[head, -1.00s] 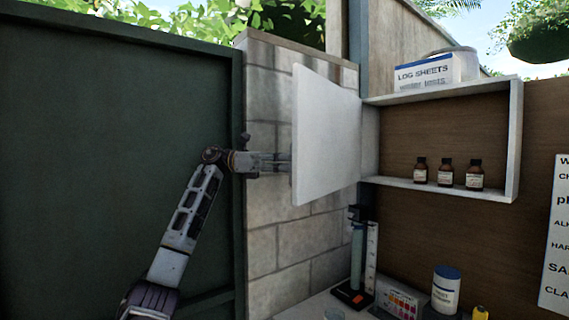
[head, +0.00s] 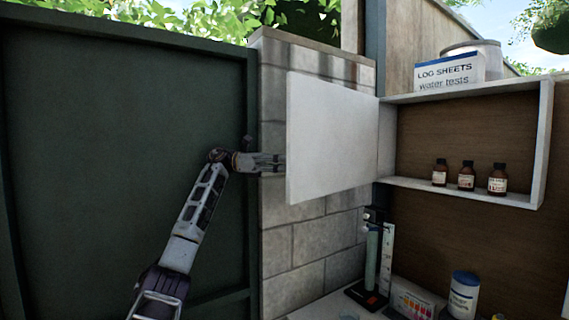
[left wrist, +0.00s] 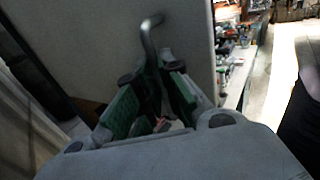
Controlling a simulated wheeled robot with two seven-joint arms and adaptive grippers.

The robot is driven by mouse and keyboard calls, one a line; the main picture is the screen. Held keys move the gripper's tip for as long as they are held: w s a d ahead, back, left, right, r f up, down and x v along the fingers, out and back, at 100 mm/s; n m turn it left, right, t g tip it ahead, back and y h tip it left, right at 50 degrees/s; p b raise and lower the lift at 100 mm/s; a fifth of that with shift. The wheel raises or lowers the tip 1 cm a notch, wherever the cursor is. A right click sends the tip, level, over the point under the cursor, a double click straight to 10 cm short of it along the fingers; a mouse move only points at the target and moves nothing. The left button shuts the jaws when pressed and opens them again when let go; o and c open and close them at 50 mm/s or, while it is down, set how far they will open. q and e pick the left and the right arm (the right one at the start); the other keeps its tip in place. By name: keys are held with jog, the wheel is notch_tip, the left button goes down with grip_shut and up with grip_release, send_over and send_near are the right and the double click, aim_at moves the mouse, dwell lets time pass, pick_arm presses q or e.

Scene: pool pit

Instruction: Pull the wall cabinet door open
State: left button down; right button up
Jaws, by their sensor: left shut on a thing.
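The white cabinet door (head: 335,135) stands swung open to the left of the wall cabinet (head: 545,140), its inner face toward the head camera. My left gripper (head: 278,162) is at the door's left edge, its fingertips partly hidden there. In the left wrist view, my left gripper (left wrist: 157,78) is shut on the grey metal handle (left wrist: 151,27) on the door's outer face (left wrist: 95,35). The head view hides the handle. My right gripper is in neither view.
Several small items, including a test stand (head: 372,260) and a white tub (head: 464,295), stand on the counter below. Three brown bottles (head: 466,176) are on the cabinet's bottom board. A log sheets box (head: 447,75) sits on top. A block wall (head: 290,245) is behind the door.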

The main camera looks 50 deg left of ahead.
pick_arm(q)
jog(key=c, duration=2)
grip_release()
jog(key=shift+w, duration=0.2)
jog(key=o, duration=0.4)
jog(key=shift+w+d+f, duration=0.15)
jog(key=shift+w, duration=0.3)
jog(key=shift+o, duration=0.2)
jog(key=shift+s, duration=0.15)
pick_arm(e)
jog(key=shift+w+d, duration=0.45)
pick_arm(q)
jog(key=shift+r, duration=0.25)
